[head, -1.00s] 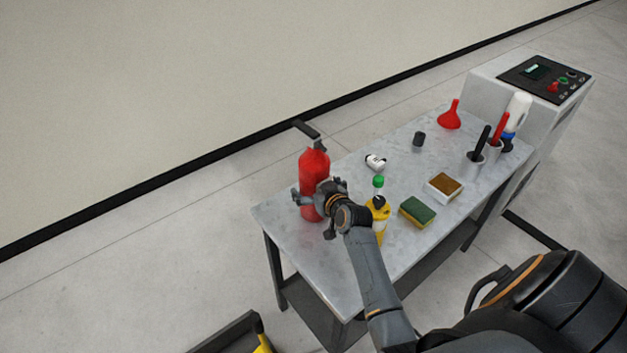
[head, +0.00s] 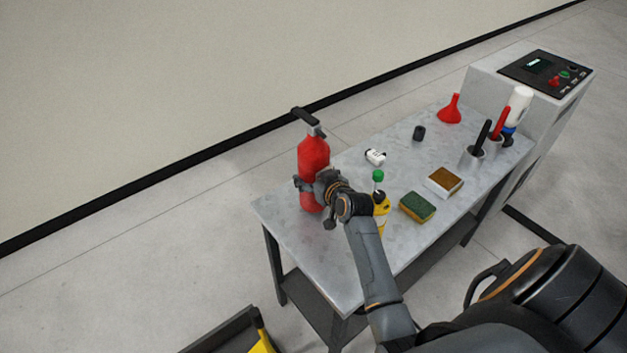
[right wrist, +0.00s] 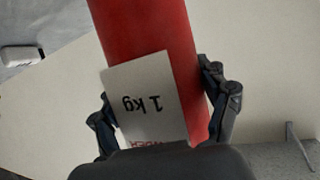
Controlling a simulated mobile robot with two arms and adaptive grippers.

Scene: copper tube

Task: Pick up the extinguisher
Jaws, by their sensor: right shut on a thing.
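The red extinguisher (head: 313,157) with a black handle on top is upright at the near left end of the grey table (head: 280,222). My right gripper (head: 312,190) is shut around its lower body. I cannot tell whether its base touches the tabletop. In the right wrist view the red cylinder (right wrist: 148,28) with a white "1 kg" label sits between the two fingers (right wrist: 163,105). My left gripper is not in view.
A sponge (head: 417,207), a brown-topped block (head: 444,182), a white item (head: 375,157), a red funnel (head: 450,110) and tool cups (head: 472,157) are farther right. A control box (head: 545,70) stands behind.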

